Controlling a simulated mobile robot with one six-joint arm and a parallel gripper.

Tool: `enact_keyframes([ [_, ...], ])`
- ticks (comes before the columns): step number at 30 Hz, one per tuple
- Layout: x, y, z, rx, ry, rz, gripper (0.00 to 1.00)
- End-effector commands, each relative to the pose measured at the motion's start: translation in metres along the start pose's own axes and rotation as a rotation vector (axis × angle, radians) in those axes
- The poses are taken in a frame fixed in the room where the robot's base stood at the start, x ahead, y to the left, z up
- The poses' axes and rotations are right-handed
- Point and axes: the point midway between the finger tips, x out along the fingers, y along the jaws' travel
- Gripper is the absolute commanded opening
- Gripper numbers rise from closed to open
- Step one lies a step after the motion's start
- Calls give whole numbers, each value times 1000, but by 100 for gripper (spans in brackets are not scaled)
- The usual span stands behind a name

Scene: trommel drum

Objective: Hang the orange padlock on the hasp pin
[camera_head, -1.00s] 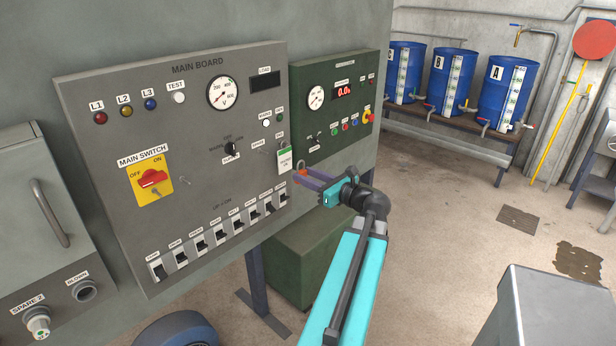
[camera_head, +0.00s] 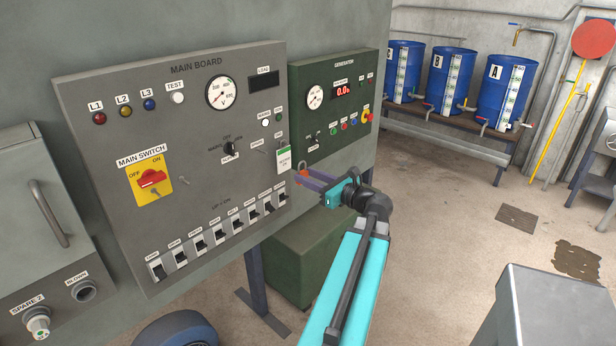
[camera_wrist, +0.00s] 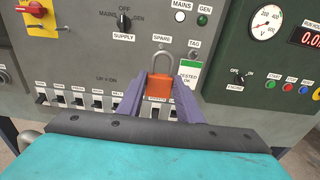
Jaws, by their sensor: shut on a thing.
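The orange padlock (camera_wrist: 159,88) is between the two purple fingers of my gripper (camera_wrist: 160,98) in the wrist view. Its body is upright and its grey shackle (camera_wrist: 163,59) points up, in front of the main board, below the SPARE label. In the head view the padlock (camera_head: 302,168) shows small at the tip of my gripper (camera_head: 300,179), by the right edge of the main board. A small metal pin (camera_head: 155,192) shows at the lower part of the red and yellow main switch, left of my gripper. Another small metal peg (camera_head: 185,181) stands out just right of the switch.
A white and green tag (camera_head: 284,160) hangs close behind the padlock. A row of black breakers (camera_head: 217,237) runs along the bottom of the main board. The green generator panel (camera_head: 334,105) is to the right. The board face between switch and gripper is mostly clear.

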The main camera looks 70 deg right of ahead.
Motion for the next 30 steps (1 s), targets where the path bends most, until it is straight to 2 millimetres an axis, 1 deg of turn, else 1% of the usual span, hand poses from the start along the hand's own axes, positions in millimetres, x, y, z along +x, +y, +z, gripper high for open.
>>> enact_keyframes([
  [30,-20,0,0,0,-1,0,7],
])
